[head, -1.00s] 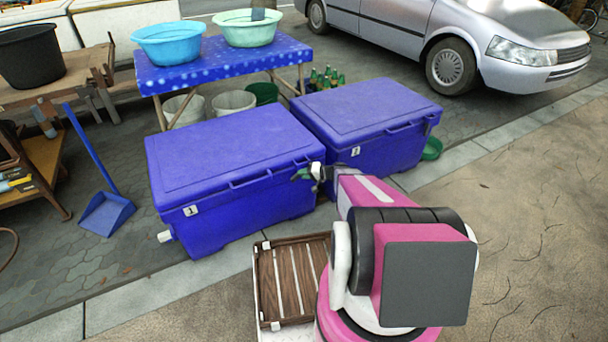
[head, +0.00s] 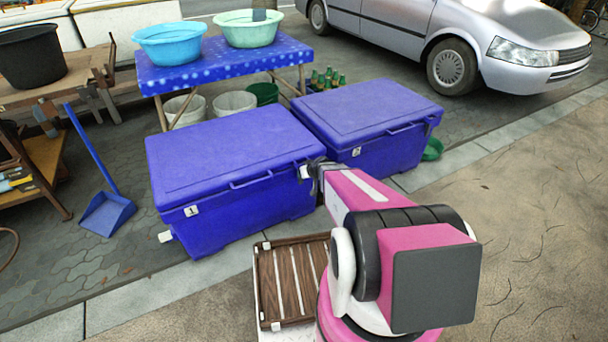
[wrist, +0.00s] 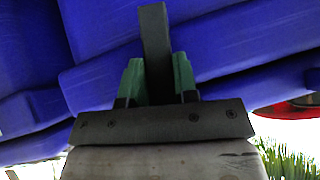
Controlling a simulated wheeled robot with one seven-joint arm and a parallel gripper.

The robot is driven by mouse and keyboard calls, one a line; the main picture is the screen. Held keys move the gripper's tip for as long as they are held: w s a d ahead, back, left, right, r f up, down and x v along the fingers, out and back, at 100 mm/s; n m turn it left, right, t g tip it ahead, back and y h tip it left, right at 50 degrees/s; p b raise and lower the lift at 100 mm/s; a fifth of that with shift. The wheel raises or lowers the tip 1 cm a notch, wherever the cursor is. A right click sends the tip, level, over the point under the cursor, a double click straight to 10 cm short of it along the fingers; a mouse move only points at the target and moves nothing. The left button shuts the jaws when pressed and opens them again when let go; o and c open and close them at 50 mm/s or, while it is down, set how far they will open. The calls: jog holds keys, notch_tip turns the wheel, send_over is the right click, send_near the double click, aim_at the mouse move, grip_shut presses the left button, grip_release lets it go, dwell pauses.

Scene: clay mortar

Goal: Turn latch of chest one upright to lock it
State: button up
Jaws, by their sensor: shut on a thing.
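Chest one (head: 235,205) is the blue box marked 1, with its lid down. Its small white latch (head: 304,173) shows at the right end of the front, just left of my gripper (head: 317,174). In the wrist view, the green fingers of my gripper (wrist: 157,80) are closed around a dark upright bar (wrist: 155,40), which I take to be the latch in shadow. Blue chest surfaces fill the space behind it. My fingers partly hide the latch in the head view, so its exact tilt is hard to tell.
Chest two (head: 385,150), marked 2, stands close to the right of chest one. A wooden slatted crate (head: 290,285) lies in front, beside my base. A blue dustpan (head: 108,213) is at the left. Open paving lies at the right.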

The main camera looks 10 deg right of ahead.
jog(key=shift+n+h, duration=0.4)
jog(key=shift+h, duration=0.4)
jog(key=shift+f, duration=0.1)
jog(key=o, duration=0.9)
jog(key=v, duration=1.1)
jog(key=shift+s+a+f, duration=0.1)
jog(key=shift+s+f, duration=0.05)
